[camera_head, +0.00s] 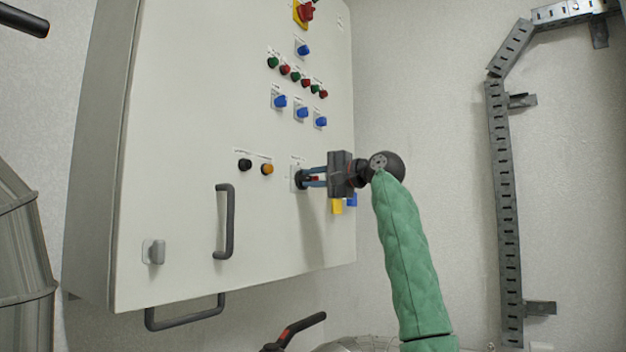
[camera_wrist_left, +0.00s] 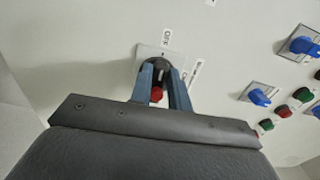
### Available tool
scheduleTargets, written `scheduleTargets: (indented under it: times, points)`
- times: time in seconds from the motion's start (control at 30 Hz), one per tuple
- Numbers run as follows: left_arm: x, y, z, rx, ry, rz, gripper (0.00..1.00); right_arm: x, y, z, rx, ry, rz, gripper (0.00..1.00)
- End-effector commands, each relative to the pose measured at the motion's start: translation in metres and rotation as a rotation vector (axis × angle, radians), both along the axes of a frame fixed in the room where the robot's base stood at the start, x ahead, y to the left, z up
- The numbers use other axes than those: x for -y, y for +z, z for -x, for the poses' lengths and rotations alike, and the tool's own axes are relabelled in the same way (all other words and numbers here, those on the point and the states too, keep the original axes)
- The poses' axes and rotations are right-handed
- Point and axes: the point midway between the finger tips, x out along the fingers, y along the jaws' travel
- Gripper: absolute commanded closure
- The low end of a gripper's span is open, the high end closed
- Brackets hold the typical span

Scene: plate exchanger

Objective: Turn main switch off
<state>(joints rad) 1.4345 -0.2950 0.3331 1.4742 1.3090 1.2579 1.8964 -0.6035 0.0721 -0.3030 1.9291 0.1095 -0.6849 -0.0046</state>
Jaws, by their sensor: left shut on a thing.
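A black rotary switch (camera_head: 299,179) sits on a white square plate on the pale cabinet door, right of the door's middle. My left gripper (camera_head: 312,178) reaches it from the right, its two blue fingers shut on the knob. In the left wrist view the fingers (camera_wrist_left: 160,85) straddle the black knob (camera_wrist_left: 156,68), and a red part (camera_wrist_left: 157,94) shows between them. An "OFF" label is beside the plate. The knob's exact angle is partly hidden by the fingers. My right gripper is not in view.
A red-and-yellow rotary switch (camera_head: 304,13) is at the door's top. Blue knobs (camera_head: 302,113) and red and green buttons are above my gripper. A dark door handle (camera_head: 224,221) stands out at left. A perforated metal rail (camera_head: 505,215) runs along the right wall.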

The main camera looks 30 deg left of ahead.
Motion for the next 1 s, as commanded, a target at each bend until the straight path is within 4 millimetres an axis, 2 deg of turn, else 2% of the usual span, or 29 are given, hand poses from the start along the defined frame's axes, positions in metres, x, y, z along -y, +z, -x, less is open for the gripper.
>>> scheduleTargets:
  times: [0.13,0.17,0.27,0.63,0.77,1.0]
  points:
    - [0.000,-0.002,0.000,0.000,0.000,0.003,1.00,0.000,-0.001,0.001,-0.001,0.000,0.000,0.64]
    - [0.000,-0.002,0.000,0.000,0.000,0.003,0.80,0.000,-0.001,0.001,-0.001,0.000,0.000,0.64]
    - [0.000,-0.002,0.000,-0.001,0.000,0.002,0.60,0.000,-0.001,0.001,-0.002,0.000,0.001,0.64]
    - [0.005,-0.001,0.000,-0.001,-0.001,0.001,0.60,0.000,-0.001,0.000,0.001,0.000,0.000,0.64]
    - [0.019,-0.002,0.001,-0.002,0.000,0.001,0.60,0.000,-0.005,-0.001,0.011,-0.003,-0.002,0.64]
    - [0.057,-0.002,0.004,-0.002,-0.001,0.001,0.60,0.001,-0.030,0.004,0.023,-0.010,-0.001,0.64]
